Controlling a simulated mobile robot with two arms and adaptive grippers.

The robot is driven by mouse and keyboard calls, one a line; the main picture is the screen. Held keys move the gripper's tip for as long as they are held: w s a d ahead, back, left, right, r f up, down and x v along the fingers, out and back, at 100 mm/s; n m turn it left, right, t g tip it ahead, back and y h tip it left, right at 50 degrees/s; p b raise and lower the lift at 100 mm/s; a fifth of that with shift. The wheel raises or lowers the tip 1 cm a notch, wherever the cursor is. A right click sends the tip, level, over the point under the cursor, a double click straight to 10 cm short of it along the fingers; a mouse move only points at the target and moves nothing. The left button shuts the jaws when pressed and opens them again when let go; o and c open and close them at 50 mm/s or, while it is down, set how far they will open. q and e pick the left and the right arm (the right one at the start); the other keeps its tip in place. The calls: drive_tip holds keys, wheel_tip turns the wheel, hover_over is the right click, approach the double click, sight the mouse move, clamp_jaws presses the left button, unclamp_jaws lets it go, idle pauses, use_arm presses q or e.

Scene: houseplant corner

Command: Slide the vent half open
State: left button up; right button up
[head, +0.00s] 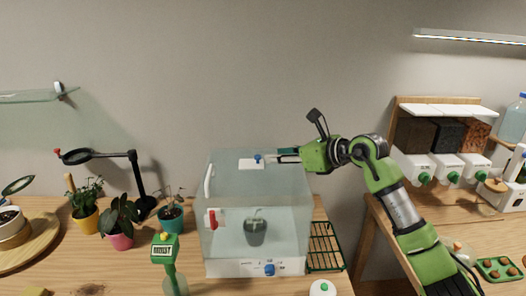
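The vent is a small white plate (247,165) on the top of a clear glass cabinet (222,185). A blue knob (258,158) stands at the plate's right part. My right gripper (276,155) comes in from the right over the cabinet top, with its fingertips just right of the blue knob. Its two fingers look apart, with nothing seen between them. Whether a fingertip touches the knob is too small to tell. My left gripper is not in view.
The cabinet holds a dark potted plant (255,230) and has a red latch (212,219) and a blue dial (269,269) in front. A green rack (324,246) lies to its right.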

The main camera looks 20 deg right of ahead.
sight(259, 156)
drive_tip(key=p+x, duration=0.1)
drive_tip(key=x, duration=0.4)
drive_tip(key=shift+w+a, duration=0.25)
drive_tip(key=shift+w, duration=0.1)
drive_tip(key=shift+w+a+f+p, duration=0.2)
drive_tip(key=shift+w+f+p, duration=0.15)
drive_tip(key=shift+w, duration=0.05)
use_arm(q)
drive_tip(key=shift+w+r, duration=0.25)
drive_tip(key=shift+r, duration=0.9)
